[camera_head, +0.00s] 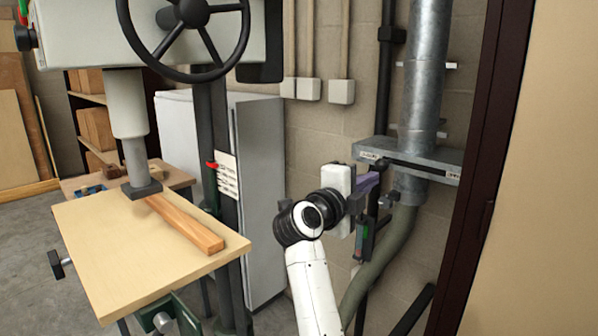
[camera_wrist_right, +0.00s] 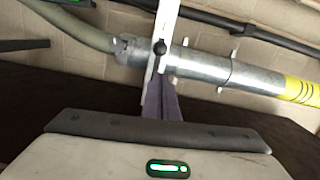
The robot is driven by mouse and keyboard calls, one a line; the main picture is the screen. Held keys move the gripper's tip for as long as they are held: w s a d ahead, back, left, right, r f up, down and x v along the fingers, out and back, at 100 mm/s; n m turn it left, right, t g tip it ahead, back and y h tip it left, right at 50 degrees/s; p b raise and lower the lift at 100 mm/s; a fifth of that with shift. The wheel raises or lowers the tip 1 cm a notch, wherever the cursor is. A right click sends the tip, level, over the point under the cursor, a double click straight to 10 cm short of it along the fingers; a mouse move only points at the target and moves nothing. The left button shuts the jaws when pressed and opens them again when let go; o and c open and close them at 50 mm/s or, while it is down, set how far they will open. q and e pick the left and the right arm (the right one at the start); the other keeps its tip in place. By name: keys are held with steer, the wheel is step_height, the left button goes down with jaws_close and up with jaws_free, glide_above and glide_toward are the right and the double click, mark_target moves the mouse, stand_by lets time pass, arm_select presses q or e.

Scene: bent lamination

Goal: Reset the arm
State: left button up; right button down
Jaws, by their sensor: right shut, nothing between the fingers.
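My right arm comes up from the bottom centre in the head view. Its right gripper (camera_head: 369,181) is shut and empty, with purple fingers in front of the wall, just below and left of the flat grey plate (camera_head: 415,161) on the metal duct. In the right wrist view the purple fingers (camera_wrist_right: 162,96) are together and point at the duct (camera_wrist_right: 205,68). I cannot tell whether the fingertips touch the plate. My left gripper is not in view.
A press with a black handwheel (camera_head: 190,40) stands at left. Its ram rests on a wooden strip (camera_head: 185,222) on a board (camera_head: 95,235). A grey cabinet (camera_head: 262,190) is behind. A dark post (camera_head: 485,170) edges the right. A flexible hose (camera_head: 375,265) hangs below the duct.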

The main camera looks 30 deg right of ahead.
steer(key=s+a+f+n+t+y, duration=0.1)
steer(key=a+f+n+t+y, duration=1.4)
steer(key=a+f+n, duration=0.95)
steer(key=s+a+f+n+g+y, duration=0.45)
steer(key=s+f+n+g, duration=0.2)
steer(key=s+f, duration=0.4)
steer(key=s+a+f+n+g, duration=0.2)
steer(key=s+f+g, duration=0.4)
steer(key=s+f, duration=0.8)
steer(key=shift+s+f, duration=0.2)
steer(key=shift+f, duration=0.05)
